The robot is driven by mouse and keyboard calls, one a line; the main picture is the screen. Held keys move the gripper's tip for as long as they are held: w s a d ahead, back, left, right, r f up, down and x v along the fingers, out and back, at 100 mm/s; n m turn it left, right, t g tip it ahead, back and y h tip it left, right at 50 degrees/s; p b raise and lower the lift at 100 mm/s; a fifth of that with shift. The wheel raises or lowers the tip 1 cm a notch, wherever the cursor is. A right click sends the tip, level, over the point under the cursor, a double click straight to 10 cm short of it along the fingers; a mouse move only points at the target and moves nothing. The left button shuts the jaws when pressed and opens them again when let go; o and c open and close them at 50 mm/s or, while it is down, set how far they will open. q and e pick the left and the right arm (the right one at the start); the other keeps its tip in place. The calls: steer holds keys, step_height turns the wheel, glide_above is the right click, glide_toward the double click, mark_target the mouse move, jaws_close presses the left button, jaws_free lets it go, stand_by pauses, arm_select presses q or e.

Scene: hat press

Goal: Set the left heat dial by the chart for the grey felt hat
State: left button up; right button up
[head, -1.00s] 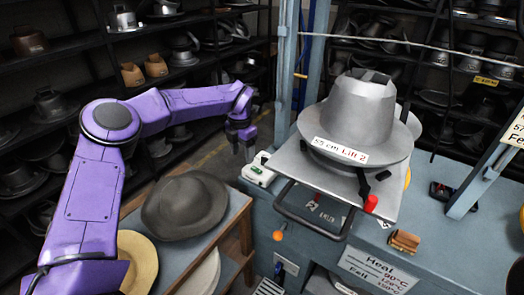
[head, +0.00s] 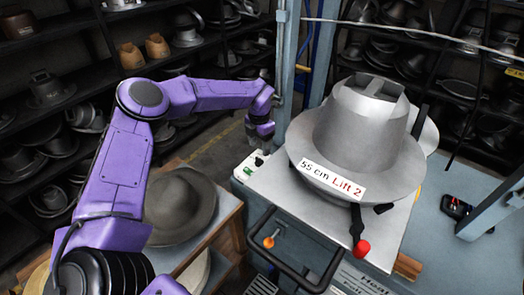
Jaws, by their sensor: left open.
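My left gripper (head: 260,138) is open and empty, just behind the left back corner of the press plate. A small white box with a green part (head: 250,166) sits on the bench corner close below it. I cannot tell whether this box carries the left heat dial; no dial face or setting is readable. The heat chart (head: 355,281) is a white plate on the bench front, mostly cut off by the lower edge; only "Heat" shows. The grey felt hat (head: 180,205) lies on the side table at lower left. My right gripper is out of view.
A metal hat block (head: 362,125) labelled "55 cm Lift 2" stands on the press plate (head: 265,190). A dark bar handle (head: 290,268), an orange knob (head: 268,242) and a red knob (head: 361,248) stick out in front. Blue posts (head: 287,60) rise behind my gripper.

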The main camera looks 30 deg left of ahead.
mark_target(260, 158)
arm_select(q)
steer(key=f, duration=0.1)
steer(key=f+p, duration=0.1)
steer(key=f, duration=0.1)
steer(key=shift+s+a+f, duration=0.2)
steer(key=f, duration=0.1)
steer(key=w+f, duration=0.1)
steer(key=shift+w+d+f, duration=0.1)
steer(key=shift+f, duration=0.2)
steer(key=shift+s+r, duration=0.2)
steer(key=shift+s, duration=0.1)
steer(key=c, duration=1)
steer(key=shift+c, duration=0.2)
